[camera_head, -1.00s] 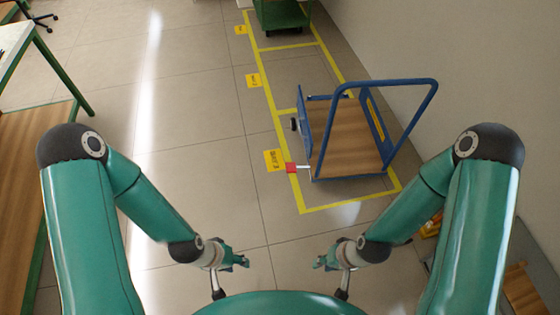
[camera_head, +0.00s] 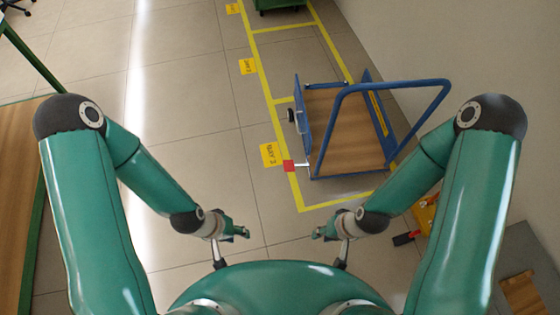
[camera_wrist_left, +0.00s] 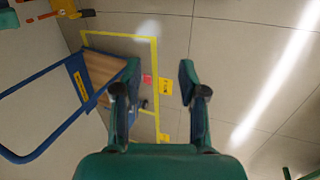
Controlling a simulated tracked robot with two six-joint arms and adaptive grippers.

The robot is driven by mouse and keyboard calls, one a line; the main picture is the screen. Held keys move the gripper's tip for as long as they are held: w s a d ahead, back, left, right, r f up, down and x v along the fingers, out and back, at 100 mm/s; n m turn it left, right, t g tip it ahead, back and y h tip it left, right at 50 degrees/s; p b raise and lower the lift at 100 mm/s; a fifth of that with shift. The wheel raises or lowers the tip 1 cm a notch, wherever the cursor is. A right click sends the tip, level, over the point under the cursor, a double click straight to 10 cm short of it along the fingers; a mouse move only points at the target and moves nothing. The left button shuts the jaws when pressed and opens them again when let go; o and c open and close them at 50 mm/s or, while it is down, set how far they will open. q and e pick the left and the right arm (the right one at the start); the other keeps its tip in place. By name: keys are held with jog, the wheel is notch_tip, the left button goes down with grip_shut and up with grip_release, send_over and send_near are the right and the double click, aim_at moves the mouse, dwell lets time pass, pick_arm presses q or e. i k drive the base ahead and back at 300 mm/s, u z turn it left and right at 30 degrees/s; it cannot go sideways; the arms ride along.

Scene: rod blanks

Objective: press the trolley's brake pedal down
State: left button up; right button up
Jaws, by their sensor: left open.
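The blue-framed trolley (camera_head: 345,146) with a wooden deck stands on the floor in the head view, right of centre. Its red brake pedal (camera_head: 289,166) sticks out on a pale bar at the near left corner and looks raised. The pedal also shows in the left wrist view (camera_wrist_left: 147,79), between my finger tips in the picture but farther away. My left gripper (camera_head: 241,232) is open and empty, nearer to me than the pedal and left of it. My right gripper (camera_head: 321,234) is nearer to me, right of the pedal; its jaws are too small to read.
Yellow floor lines (camera_head: 300,197) frame the trolley's bay, with a yellow bay sign (camera_head: 270,155) beside the pedal. A wall (camera_head: 430,40) runs along the right. A green cart (camera_head: 280,5) stands at the back. Floor left of the bay is clear. A wood-topped bench (camera_head: 20,170) is at left.

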aim_at(289, 166)
jog(key=z, duration=0.05)
jog(key=k, duration=1.3)
jog(key=z, duration=0.25)
jog(key=i, duration=0.55)
jog(key=z, duration=0.45)
jog(key=i, duration=1.65)
jog(key=u, duration=0.7)
